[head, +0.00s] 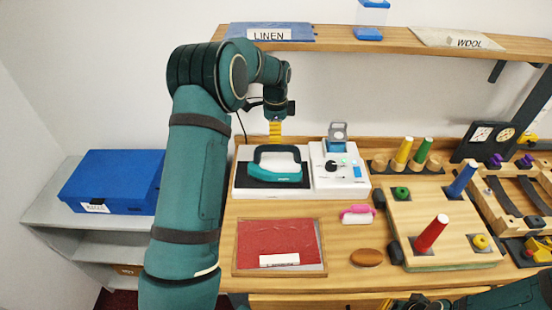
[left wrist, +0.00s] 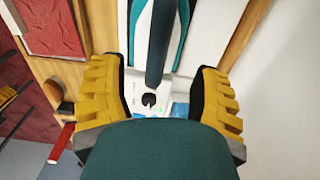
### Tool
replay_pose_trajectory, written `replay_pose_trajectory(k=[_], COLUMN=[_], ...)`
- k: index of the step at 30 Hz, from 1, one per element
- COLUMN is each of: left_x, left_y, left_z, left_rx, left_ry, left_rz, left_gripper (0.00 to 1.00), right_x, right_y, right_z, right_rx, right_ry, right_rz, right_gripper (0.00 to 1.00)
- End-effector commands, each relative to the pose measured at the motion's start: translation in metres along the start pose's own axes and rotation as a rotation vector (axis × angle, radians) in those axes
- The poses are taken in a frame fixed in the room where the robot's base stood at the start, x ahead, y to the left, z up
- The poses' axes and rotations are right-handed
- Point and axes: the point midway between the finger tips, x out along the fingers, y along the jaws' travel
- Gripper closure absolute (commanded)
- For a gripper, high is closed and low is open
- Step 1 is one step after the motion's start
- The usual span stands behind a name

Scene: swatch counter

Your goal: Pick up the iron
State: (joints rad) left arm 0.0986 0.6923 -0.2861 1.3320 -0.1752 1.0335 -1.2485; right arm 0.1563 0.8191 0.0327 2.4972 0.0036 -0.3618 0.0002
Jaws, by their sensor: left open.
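The iron (head: 283,173) has a white and teal body and a dark handle. It sits on a dark pad on a white station (head: 244,190) on the wooden counter. My left gripper (head: 276,132) is above and just behind the iron in the head view, pointing down. In the left wrist view its yellow fingers (left wrist: 160,75) are spread wide, with nothing gripped. The iron's dark handle (left wrist: 157,45) runs between them, lower down. My right gripper (head: 400,303) is only partly visible at the bottom edge of the head view, so its jaws are unclear.
A control panel (head: 343,176) with knobs adjoins the iron's pad. A red swatch tray (head: 235,250), a pink-handled brush (head: 357,214) and a brown oval block (head: 367,257) lie in front. A peg board (head: 440,205) stands right. A shelf (head: 340,40) overhangs behind.

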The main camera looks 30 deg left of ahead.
Motion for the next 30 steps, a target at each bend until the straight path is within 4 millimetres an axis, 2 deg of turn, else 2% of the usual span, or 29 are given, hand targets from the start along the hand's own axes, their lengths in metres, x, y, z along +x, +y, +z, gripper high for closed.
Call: replay_pose_trajectory(k=[11, 18, 28, 29, 30], left_x=[0.035, 0.067, 0.073, 0.073, 0.073], left_y=[0.001, 0.001, 0.001, 0.001, 0.001], left_z=[0.0, -0.001, -0.001, -0.001, -0.001], left_rx=[0.003, 0.002, 0.002, 0.002, 0.002], left_ry=[-0.004, -0.003, -0.002, -0.002, -0.002], left_rz=[0.003, 0.002, -0.001, -0.001, 0.0], left_gripper=[0.37, 0.37, 0.37, 0.42, 0.56], right_x=[-0.003, -0.006, -0.006, -0.006, -0.006], right_y=[-0.001, -0.002, -0.002, -0.002, -0.002], right_z=[0.0, -0.001, -0.001, -0.001, -0.001], right_rx=[0.001, 0.0, 0.0, 0.0, 0.0], right_ry=[0.0, 0.0, 0.0, 0.0, 0.0], right_rz=[0.0, -0.001, -0.001, -0.001, -0.001], right_gripper=[1.0, 1.0, 1.0, 1.0, 1.0])
